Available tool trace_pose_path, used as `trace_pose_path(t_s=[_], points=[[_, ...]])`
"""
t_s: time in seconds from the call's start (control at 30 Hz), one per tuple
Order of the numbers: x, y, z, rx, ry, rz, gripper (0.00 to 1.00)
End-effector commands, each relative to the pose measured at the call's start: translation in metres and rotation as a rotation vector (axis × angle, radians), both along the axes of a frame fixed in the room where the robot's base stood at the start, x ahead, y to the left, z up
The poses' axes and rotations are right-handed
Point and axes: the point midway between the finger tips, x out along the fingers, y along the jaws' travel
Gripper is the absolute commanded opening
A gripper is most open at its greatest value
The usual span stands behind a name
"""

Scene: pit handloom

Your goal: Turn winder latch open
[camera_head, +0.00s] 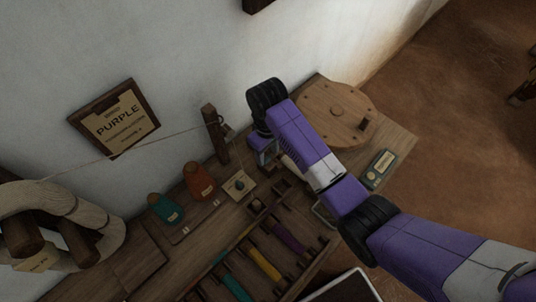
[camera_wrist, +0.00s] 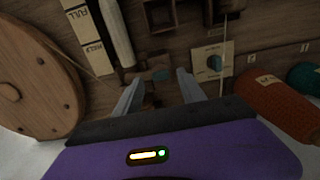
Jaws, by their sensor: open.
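My gripper (camera_wrist: 158,92) is open, with its two pale fingers apart and pointing down at the wooden bench. Between and just beyond the fingertips in the wrist view is a small dark wooden piece (camera_wrist: 150,99), which may be the winder latch; I cannot tell its turn. I cannot tell whether a finger touches it. A large round wooden disc (camera_wrist: 32,85) lies left of the gripper in the wrist view and also shows in the head view (camera_head: 332,108). In the head view, my arm hides most of the gripper and the spot below it.
A pale rod (camera_wrist: 114,34) and a strip marked FULL (camera_wrist: 88,38) lie beside the disc. An orange cone (camera_head: 199,181), a teal cone (camera_head: 166,208) and a card (camera_head: 239,185) sit left of the gripper. A wooden post (camera_head: 214,134) stands close by, carrying a thread.

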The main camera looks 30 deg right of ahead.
Motion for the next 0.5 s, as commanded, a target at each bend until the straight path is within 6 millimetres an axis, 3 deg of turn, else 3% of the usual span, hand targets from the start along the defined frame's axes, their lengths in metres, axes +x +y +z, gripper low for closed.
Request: trace_pose_path(t_s=[0.2, 0.47, 0.5], points=[[0.000, 0.000, -0.017, -0.001, -0.001, 0.000, 0.47], [0.000, 0.000, -0.019, 0.000, -0.002, 0.001, 0.47], [0.000, 0.000, -0.019, 0.000, -0.002, 0.001, 0.43]])
